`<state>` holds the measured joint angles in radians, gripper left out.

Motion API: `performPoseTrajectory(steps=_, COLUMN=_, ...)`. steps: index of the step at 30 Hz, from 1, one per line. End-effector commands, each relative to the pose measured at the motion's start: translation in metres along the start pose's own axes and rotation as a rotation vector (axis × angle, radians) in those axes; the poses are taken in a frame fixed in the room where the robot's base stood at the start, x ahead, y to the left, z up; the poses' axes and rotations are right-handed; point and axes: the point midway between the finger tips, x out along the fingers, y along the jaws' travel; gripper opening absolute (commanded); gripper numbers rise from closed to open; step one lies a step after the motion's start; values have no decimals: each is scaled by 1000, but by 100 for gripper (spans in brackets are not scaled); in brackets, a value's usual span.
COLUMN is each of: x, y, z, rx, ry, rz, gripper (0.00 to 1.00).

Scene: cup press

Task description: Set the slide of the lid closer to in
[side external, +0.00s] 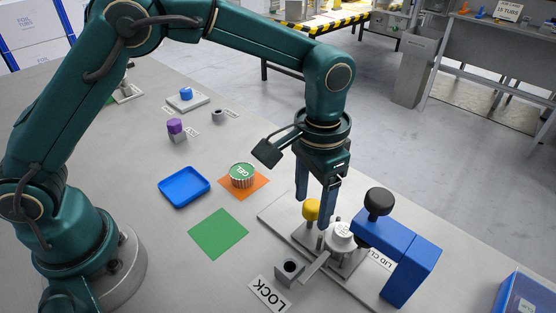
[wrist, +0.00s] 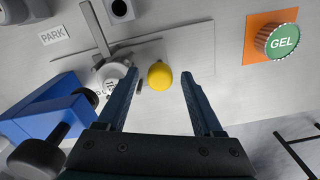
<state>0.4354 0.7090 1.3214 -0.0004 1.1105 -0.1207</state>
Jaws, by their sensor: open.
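The lid closer stands on a flat grey base plate (side external: 270,217), with a blue arm (side external: 400,250) and a black knob (side external: 379,201). Its slide carries a yellow knob (side external: 311,209), which also shows in the wrist view (wrist: 160,76). My gripper (side external: 314,212) points down, open, with a finger on either side of the yellow knob. In the wrist view the knob appears between the fingertips; I cannot tell whether they touch it.
A grey block with a hole (side external: 290,270) and a LOCK label (side external: 269,296) lie at the front. A green mat (side external: 218,234), a blue tray (side external: 184,187) and a GEL cup (side external: 242,175) on an orange mat lie left. A blue bin (side external: 525,298) stands at lower right.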

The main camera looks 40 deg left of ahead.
Motion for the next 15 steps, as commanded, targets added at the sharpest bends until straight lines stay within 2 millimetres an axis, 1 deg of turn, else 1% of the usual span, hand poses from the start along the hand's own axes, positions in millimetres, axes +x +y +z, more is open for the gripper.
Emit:
performPoseTrajectory(steps=2, x=-6, y=0, z=-1, rx=0, ry=4, rz=0, gripper=68)
performPoseTrajectory(steps=9, x=-38, y=0, z=-2, rx=0, ry=7, rz=1, gripper=68)
performPoseTrajectory(steps=12, x=-47, y=0, z=-1, rx=0, ry=5, rz=1, gripper=68)
performPoseTrajectory(steps=15, x=-51, y=0, z=-1, rx=0, ry=4, rz=1, gripper=68)
